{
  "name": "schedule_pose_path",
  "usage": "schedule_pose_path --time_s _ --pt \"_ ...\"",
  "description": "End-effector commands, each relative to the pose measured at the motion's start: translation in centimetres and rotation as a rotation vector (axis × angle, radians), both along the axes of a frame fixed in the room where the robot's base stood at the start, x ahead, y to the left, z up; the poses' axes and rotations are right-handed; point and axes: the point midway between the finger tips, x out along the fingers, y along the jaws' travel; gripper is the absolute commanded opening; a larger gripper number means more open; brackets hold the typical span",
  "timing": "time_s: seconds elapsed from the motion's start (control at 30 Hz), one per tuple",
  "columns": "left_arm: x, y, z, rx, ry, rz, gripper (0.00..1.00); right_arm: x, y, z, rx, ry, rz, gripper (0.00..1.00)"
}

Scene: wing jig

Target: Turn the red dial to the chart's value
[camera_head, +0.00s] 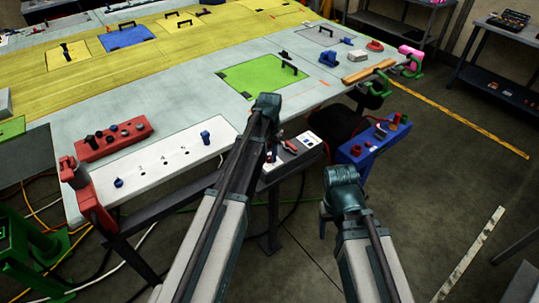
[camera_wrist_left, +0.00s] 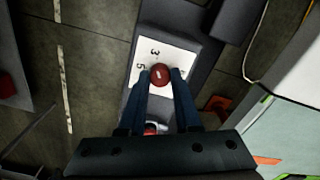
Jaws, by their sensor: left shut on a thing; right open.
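The red dial (camera_wrist_left: 160,73) shows in the left wrist view, with a small pale mark on top. It sits on a white plate (camera_wrist_left: 186,55) printed with digits; a 3 and a 5 are readable. My left gripper (camera_wrist_left: 160,76) is shut on the dial, a finger on each side. In the head view, my left arm reaches down to the dark box (camera_head: 302,158) that carries this plate, and hides part of it. My right gripper (camera_head: 327,222) is low at the right, mostly hidden by its own arm, away from the box. I cannot make out the chart.
A blue box with knobs (camera_head: 357,152) stands right of the dark box. A white numbered strip (camera_head: 140,180) and a red block with dark knobs (camera_head: 112,138) lie on the wing's near edge. A green clamp (camera_head: 374,92) grips the edge.

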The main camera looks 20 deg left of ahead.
Motion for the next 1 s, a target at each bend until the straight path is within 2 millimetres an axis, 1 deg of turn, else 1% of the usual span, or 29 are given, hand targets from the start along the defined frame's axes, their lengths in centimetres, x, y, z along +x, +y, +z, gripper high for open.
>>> schedule_pose_path --time_s 0.3,0.47,0.67,1.0 --pt "0.0 0.01 -0.01 0.0 0.0 0.006 0.0 0.0 0.0 -0.01 0.0 0.0 0.0 0.67" --pt "0.0 0.01 -0.01 0.0 0.0 0.049 0.0 0.0 0.0 -0.01 0.0 0.0 0.0 0.67" --pt "-0.01 0.0 -0.01 0.0 0.0 0.177 0.0 0.0 0.0 -0.01 0.0 0.0 0.0 0.67" --pt "-0.01 0.0 -0.01 0.0 0.0 0.495 0.0 0.0 0.0 -0.01 0.0 0.0 0.0 0.67"
